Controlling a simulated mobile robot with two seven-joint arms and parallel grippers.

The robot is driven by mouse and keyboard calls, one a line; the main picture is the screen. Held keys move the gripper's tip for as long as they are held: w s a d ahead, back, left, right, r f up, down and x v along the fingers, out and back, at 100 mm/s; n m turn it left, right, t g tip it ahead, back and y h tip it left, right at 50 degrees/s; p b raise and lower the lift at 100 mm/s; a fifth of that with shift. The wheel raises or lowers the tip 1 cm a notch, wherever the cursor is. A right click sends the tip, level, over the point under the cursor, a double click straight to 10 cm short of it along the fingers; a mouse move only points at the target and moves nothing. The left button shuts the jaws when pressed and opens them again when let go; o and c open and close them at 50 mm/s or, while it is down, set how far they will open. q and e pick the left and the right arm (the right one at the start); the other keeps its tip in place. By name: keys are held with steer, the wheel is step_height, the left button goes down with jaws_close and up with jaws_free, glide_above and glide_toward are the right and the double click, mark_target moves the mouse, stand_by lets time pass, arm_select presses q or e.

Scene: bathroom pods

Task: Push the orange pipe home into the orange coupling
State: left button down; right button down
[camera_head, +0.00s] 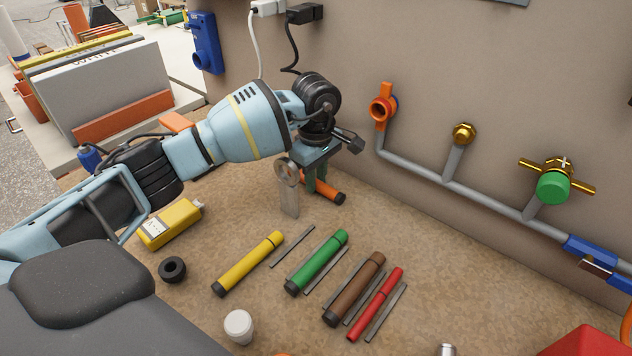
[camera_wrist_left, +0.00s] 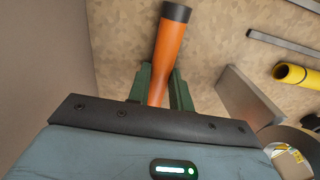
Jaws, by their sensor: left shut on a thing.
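The orange pipe (camera_head: 330,190), with a dark end cap, is at the back of the brown worktop near the wall. My left gripper (camera_head: 317,182) reaches down over it, with its green fingers shut around the pipe. In the left wrist view the pipe (camera_wrist_left: 170,45) passes between the fingers (camera_wrist_left: 160,88) and its dark end points away from the gripper. I cannot tell whether the pipe touches the worktop. The orange coupling (camera_head: 381,108) sits on the wall at the upper end of a grey pipe run, apart from the pipe and to its right. My right gripper is not in view.
A grey upright plate with a ring (camera_head: 289,195) stands just left of my gripper. Yellow (camera_head: 248,264), green (camera_head: 317,262), brown (camera_head: 354,290) and red (camera_head: 375,304) pipes lie in front, between thin grey strips. A brass fitting (camera_head: 463,134) and green-capped valve (camera_head: 553,186) project from the wall.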

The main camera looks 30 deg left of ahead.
arm_select(q)
steer(key=shift+r, duration=0.1)
step_height(320, 180, up, 10)
stand_by(0.4)
